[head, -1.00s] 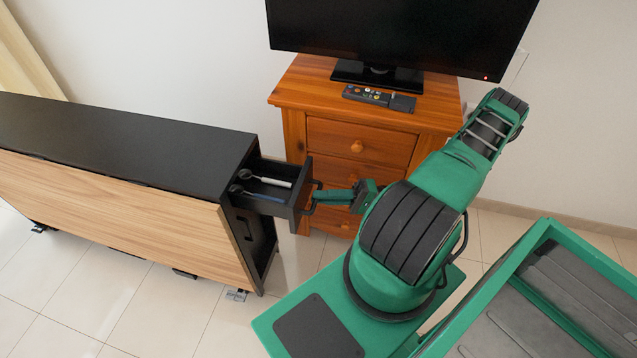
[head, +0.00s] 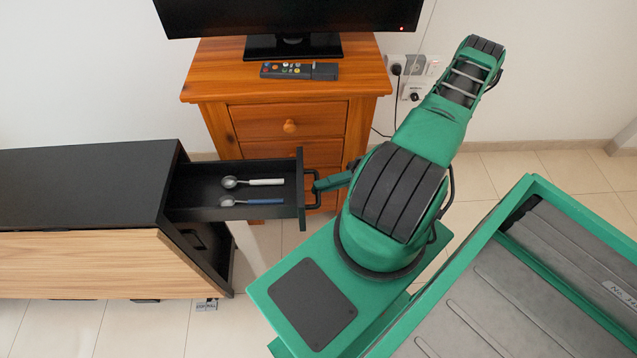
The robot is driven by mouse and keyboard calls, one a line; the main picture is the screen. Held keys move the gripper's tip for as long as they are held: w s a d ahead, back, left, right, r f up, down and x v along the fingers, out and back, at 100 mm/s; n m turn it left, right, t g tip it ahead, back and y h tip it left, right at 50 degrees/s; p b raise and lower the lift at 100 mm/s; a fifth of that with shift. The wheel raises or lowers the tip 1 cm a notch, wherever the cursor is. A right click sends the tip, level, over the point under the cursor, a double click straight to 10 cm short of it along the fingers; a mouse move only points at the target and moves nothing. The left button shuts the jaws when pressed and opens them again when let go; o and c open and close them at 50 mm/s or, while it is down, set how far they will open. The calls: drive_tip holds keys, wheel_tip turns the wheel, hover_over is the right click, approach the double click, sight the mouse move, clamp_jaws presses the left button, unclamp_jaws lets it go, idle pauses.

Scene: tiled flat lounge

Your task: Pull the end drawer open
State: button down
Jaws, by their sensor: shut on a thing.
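The end drawer (head: 210,213) is black and stands well out from the right end of the long black-topped cabinet (head: 85,185). Inside it lie a spoon with a white handle (head: 262,182) and a spoon with a blue handle (head: 264,201). My gripper (head: 318,187) is shut on the black drawer handle (head: 313,202) on the drawer's right-hand front. My arm hides part of the gripper, and the finger details are small.
A wooden chest of drawers (head: 213,115) stands just behind the drawer, bearing a television (head: 290,15) and a remote control (head: 290,71). Sockets with plugs and cables (head: 410,90) are on the wall.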

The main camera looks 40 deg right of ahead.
drive_tip(key=shift+d+f, duration=0.1)
drive_tip(key=shift+f, duration=0.05)
drive_tip(key=c, duration=1.9)
unclamp_jaws()
drive_tip(key=shift+w, duration=0.1)
drive_tip(key=shift+o, duration=0.5)
drive_tip(key=v, duration=1)
drive_tip(key=shift+d, duration=0.4)
